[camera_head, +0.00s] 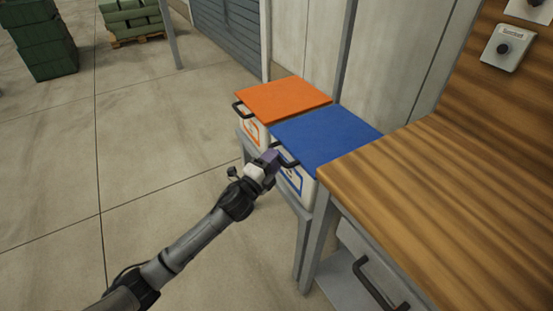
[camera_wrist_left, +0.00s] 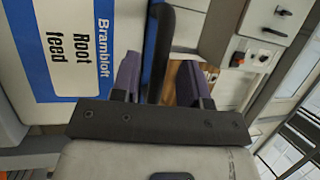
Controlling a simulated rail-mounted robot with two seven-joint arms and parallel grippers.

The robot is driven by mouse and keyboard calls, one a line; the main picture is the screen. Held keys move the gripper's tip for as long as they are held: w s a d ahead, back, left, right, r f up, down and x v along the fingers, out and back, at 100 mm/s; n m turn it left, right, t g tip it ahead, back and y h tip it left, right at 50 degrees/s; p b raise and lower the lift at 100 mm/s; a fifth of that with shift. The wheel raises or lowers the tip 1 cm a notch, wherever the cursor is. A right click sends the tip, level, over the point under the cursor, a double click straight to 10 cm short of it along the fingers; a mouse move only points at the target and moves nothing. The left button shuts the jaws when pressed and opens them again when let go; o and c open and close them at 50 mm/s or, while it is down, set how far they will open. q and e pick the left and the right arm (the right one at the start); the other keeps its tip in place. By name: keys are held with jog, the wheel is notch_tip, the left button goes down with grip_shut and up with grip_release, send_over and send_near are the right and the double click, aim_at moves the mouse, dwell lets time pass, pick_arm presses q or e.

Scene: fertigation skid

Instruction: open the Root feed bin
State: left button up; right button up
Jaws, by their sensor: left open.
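The Root feed bin is the white bin with a blue lid (camera_head: 325,137); the lid lies flat and shut on it. Its blue-edged label (camera_wrist_left: 70,50) reads "Brambloft Root feed" in the left wrist view. A black bar handle (camera_wrist_left: 161,50) sticks out from the lid's front edge. My left gripper (camera_head: 274,158) is at this handle, in front of the bin. In the left wrist view the purple fingers of my left gripper (camera_wrist_left: 160,80) are apart, with the handle showing between them; I cannot tell whether they touch it. My right gripper is not in view.
A bin with an orange lid (camera_head: 284,99) and its own black handle stands just beyond. A wooden worktop (camera_head: 460,180) with a drawer handle (camera_head: 375,285) below adjoins on the right. The wall is behind the bins. Open concrete floor (camera_head: 150,150) lies to the left.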

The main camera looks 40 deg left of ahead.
pick_arm(q)
jog(key=shift+w+r, duration=0.1)
jog(key=shift+w, duration=0.75)
jog(key=shift+w+r, duration=0.1)
jog(key=shift+w, duration=0.05)
grip_shut()
